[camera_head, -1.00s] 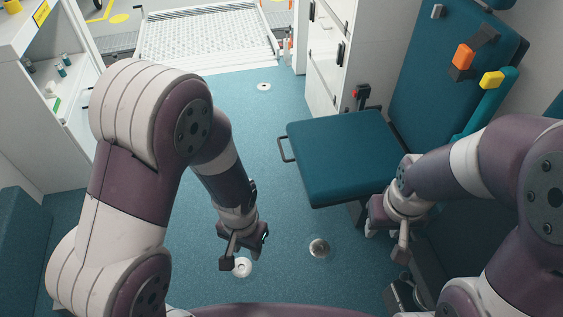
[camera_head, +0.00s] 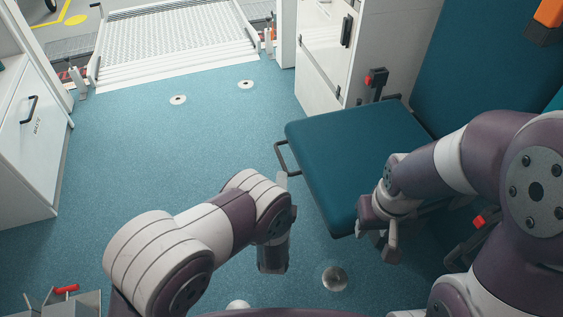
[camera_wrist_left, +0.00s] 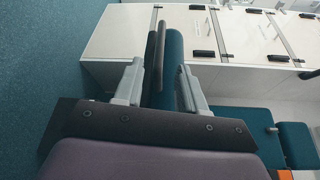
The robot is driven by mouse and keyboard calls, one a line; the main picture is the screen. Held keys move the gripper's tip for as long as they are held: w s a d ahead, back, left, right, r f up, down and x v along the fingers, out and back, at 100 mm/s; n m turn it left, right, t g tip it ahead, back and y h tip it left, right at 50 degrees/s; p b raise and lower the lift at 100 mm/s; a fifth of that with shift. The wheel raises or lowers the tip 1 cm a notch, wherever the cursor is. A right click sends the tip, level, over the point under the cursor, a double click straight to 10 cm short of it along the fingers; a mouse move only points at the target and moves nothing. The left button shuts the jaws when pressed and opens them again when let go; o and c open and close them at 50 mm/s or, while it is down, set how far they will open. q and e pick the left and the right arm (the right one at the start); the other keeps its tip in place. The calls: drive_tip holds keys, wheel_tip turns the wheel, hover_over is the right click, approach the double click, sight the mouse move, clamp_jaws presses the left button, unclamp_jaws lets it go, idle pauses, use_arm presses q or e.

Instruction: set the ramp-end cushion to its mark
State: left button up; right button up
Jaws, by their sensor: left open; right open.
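The teal seat cushion (camera_head: 350,155) juts out from the right over the floor, with a black handle (camera_head: 283,157) on its left edge. My left gripper (camera_head: 283,182) is mostly hidden behind its own arm, with one grey fingertip showing just below the handle. In the left wrist view my left gripper (camera_wrist_left: 160,85) is open, its fingers either side of the dark handle bar (camera_wrist_left: 160,50) and the teal cushion edge (camera_wrist_left: 174,60). Contact cannot be told. My right gripper (camera_head: 383,240) is open beside the cushion's near right corner. I cannot make out a mark.
A white cabinet (camera_head: 322,55) stands behind the cushion, and the metal ramp (camera_head: 180,45) lies at the back. A tall teal backrest (camera_head: 470,70) rises at right. A white drawer unit (camera_head: 30,135) stands at left. The middle floor (camera_head: 150,150) is clear, with several round floor fittings (camera_head: 178,99).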

sight(282, 160)
use_arm(q)
drive_tip(key=w+b, duration=0.1)
drive_tip(key=w, duration=0.2)
drive_tip(key=w+b, duration=0.1)
drive_tip(key=w, duration=0.1)
drive_tip(key=w+f+b, duration=0.1)
drive_tip(key=w, duration=0.2)
drive_tip(key=shift+w+d, duration=0.3)
drive_tip(key=shift+w, duration=0.05)
drive_tip(key=shift+w+r, duration=0.15)
drive_tip(key=shift+w, duration=0.05)
